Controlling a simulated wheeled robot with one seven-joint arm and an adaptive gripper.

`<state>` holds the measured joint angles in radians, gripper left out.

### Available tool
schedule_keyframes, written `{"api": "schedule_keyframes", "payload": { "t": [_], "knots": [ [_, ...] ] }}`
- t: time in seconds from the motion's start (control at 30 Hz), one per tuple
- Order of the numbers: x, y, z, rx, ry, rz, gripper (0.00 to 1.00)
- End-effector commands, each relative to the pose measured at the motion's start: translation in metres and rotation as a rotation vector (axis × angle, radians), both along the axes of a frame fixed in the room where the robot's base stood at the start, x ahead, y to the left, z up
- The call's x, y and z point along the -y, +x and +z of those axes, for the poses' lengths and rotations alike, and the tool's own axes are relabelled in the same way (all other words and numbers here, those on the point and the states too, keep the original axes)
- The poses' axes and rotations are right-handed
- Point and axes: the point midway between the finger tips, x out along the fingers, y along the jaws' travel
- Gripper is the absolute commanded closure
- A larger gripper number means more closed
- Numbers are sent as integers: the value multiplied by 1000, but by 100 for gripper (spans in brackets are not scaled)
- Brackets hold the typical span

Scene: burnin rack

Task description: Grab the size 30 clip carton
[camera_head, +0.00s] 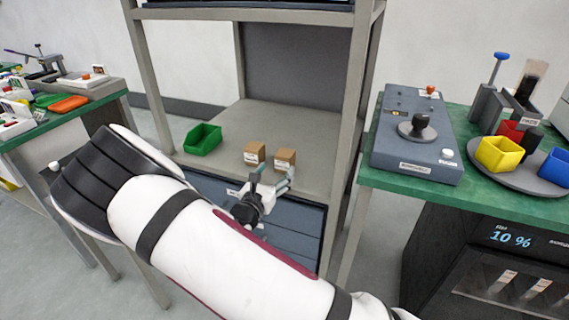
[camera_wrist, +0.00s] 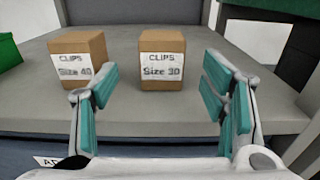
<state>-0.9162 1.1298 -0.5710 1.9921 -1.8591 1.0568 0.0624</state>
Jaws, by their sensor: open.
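The size 30 clip carton (camera_wrist: 161,58) is a small brown box with a white label reading "CLIPS Size 30". It stands upright on the grey shelf, ahead of my gripper (camera_wrist: 165,100) and between the lines of its two teal fingers in the wrist view. My gripper is open and empty, just short of the carton. A like carton labelled "Size 40" (camera_wrist: 78,60) stands to its left, partly behind the left finger. In the head view the size 30 carton (camera_head: 285,158) is the right one of the pair, with my gripper (camera_head: 270,184) in front.
A green bin (camera_head: 203,139) stands on the shelf left of the cartons. The rack's grey post (camera_head: 352,100) rises to the right. Blue drawer fronts (camera_head: 300,220) lie below the shelf. Bare shelf (camera_head: 245,120) lies behind the cartons.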

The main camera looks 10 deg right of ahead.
Motion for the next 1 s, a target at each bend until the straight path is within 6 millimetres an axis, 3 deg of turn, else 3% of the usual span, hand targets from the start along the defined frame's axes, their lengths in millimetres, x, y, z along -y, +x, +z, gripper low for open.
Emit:
{"api": "schedule_keyframes", "payload": {
  "t": [0.1, 0.43, 0.7, 0.93, 0.97, 1.0],
  "knots": [
    [10, 13, 0, 1, 0, -2, 33],
    [23, 30, 2, 3, 0, -2, 33],
    [44, 58, 5, 2, 1, -2, 33],
    [46, 61, 6, 1, 2, -1, 33],
    [46, 61, 6, 1, 2, -1, 36],
    [46, 61, 6, 1, 2, -2, 45]
  ]
}}
